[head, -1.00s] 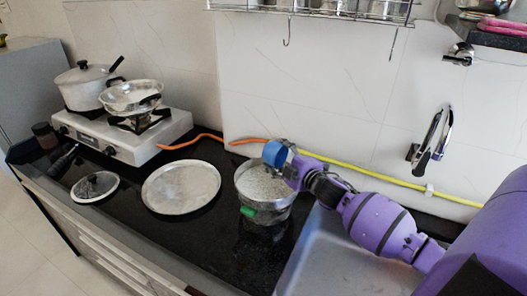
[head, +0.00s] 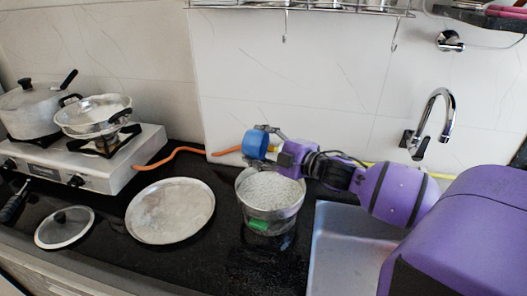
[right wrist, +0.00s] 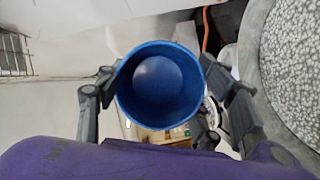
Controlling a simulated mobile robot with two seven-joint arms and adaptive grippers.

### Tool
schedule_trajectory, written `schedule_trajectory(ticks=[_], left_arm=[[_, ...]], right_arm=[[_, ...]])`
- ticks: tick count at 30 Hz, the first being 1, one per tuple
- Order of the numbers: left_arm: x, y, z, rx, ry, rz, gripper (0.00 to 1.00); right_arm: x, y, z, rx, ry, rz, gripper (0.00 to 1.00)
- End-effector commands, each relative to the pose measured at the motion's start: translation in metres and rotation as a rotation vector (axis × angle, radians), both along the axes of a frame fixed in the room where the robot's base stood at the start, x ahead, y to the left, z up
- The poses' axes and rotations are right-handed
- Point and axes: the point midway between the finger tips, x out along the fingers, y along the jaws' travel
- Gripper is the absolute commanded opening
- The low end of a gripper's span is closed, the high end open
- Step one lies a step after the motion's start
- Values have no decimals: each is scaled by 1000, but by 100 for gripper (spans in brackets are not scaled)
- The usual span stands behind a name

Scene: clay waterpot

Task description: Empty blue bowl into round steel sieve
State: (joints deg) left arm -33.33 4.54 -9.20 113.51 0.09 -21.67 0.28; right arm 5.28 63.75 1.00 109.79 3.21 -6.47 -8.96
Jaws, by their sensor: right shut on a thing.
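The blue bowl (head: 254,146) is held by my right gripper (head: 266,141), above the back rim of a round steel vessel (head: 283,216) full of white grains. In the head view the bowl looks tipped on its side. The right wrist view looks into the bowl (right wrist: 158,84); its inside looks bare, with a finger on each side. The vessel's rim (right wrist: 250,55) and grains show at the right there. I cannot tell whether this vessel or the steel pan (head: 95,117) on the stove is the sieve. My left gripper is not in view.
A green item (head: 258,226) is at the vessel's front. A flat round tray (head: 170,210) and a lid (head: 65,228) lie to its left. A white stove (head: 115,162) with a lidded pot (head: 30,108) stands farther left. A sink (head: 345,250) and tap (head: 437,120) are to the right.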

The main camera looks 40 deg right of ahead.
Motion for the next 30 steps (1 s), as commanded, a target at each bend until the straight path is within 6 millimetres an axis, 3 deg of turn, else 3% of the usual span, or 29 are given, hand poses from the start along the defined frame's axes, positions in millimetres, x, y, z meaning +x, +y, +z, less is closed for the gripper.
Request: schedule_trajectory(ticks=[7,17,30], left_arm=[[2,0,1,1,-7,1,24],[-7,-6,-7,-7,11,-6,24],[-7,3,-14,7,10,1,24]], right_arm=[[-1,13,10,-11,10,34,31],[3,14,1,-109,147,30,31],[7,18,-1,-179,248,32,31]])
